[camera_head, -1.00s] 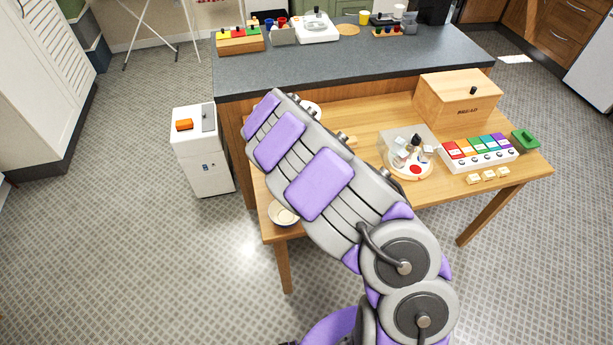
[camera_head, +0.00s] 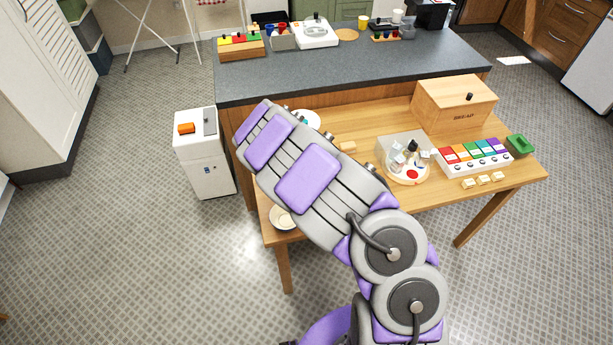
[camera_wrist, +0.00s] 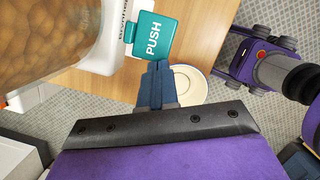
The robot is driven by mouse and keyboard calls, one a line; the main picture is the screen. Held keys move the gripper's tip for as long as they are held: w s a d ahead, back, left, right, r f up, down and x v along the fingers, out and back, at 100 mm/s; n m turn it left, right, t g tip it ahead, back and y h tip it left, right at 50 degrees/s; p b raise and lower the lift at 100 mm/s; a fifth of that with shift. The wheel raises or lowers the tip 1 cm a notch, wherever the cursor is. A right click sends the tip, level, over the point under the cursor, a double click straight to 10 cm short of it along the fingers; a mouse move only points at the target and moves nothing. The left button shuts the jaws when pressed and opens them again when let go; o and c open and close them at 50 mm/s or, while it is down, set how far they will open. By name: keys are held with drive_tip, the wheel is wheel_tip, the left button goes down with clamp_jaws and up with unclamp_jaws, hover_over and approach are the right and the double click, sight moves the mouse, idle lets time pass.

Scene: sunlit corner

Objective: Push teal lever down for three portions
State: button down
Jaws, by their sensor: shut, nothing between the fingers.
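The teal lever (camera_wrist: 152,37), marked PUSH, sticks out from a white dispenser (camera_wrist: 103,48) in the wrist view. A clear container of brown pieces (camera_wrist: 50,35) adjoins the dispenser. My gripper (camera_wrist: 158,66) is shut and empty, with its tips right at the lever's lower edge; I cannot tell whether they touch. A pale bowl (camera_wrist: 188,86) stands on the wooden table beside the fingertips, partly hidden by them. The bowl also shows in the head view (camera_head: 283,217) near the table's front left corner.
A white bin (camera_head: 203,160) stands left. Floor in front is clear.

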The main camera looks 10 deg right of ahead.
drive_tip(key=shift+a, duration=0.3)
drive_tip(key=p+v, duration=0.1)
drive_tip(key=v, duration=1.6)
drive_tip(key=shift+p, duration=0.4)
drive_tip(key=shift+a+r, duration=0.1)
drive_tip(key=w+d+f+p, duration=0.2)
drive_tip(key=d+f, duration=0.3)
drive_tip(key=f, duration=0.4)
drive_tip(key=shift+d+p, duration=0.15)
drive_tip(key=shift+p, duration=0.6)
drive_tip(key=shift+w+f, duration=0.15)
drive_tip(key=shift+f, duration=0.05)
drive_tip(key=shift+b+x, duration=2.5)
drive_tip(key=shift+x, duration=0.9)
